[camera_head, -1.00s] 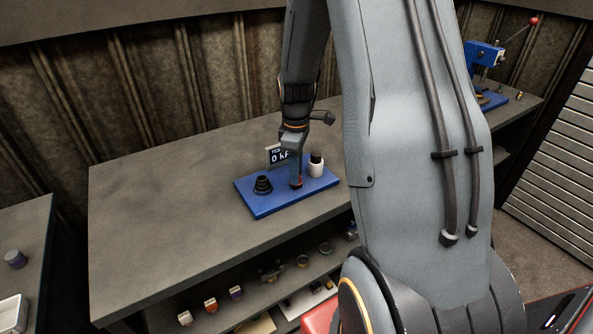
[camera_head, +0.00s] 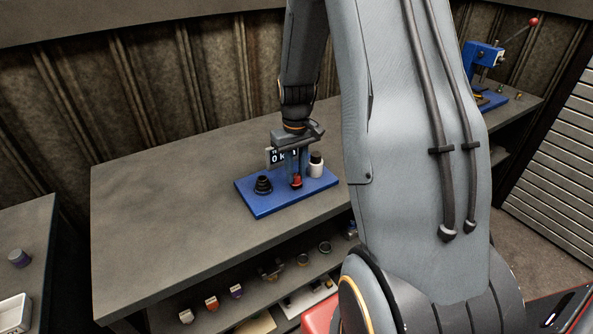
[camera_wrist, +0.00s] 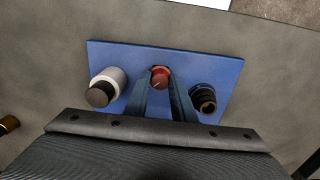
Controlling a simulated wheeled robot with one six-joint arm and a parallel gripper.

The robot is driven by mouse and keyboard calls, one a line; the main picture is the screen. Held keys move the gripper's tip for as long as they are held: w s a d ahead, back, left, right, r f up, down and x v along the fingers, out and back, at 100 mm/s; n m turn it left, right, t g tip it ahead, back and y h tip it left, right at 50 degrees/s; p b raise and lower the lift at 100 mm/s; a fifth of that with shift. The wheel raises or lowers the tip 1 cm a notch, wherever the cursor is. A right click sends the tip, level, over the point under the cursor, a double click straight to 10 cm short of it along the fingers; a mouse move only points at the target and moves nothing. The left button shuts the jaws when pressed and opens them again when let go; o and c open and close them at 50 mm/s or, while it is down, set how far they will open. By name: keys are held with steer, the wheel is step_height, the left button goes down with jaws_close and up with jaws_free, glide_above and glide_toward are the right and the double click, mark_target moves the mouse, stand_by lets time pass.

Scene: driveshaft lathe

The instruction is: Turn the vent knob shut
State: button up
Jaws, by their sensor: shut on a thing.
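The red vent knob (camera_head: 297,181) stands on a blue base plate (camera_head: 262,207) on the bench, between a black ribbed fitting and a white cylinder with a black top. My gripper (camera_head: 297,174) points down at the knob, its fingers on either side of it. In the wrist view the red knob (camera_wrist: 160,77) shows between the two fingertips (camera_wrist: 160,80), with a thin light mark on its top. The gripper is shut on the knob. A small display (camera_head: 277,157) behind the plate reads "0 k" and is partly hidden by the gripper.
The black ribbed fitting (camera_head: 263,184) is left of the knob and the white cylinder (camera_head: 316,168) right of it, both close to the fingers. The bench top (camera_head: 180,205) is clear to the left. Several small parts lie on the shelf below. A blue press (camera_head: 484,70) stands far right.

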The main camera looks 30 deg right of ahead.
mark_target(296, 176)
steer(key=m, duration=0.4)
steer(key=shift+m, duration=0.3)
steer(key=shift+r+m, duration=0.1)
steer(key=shift+m, duration=1.8)
steer(key=shift+w, duration=0.1)
steer(key=o, duration=1.1)
steer(key=shift+c, duration=0.2)
steer(key=shift+r+b, duration=0.95)
steer(key=shift+r, duration=2.95)
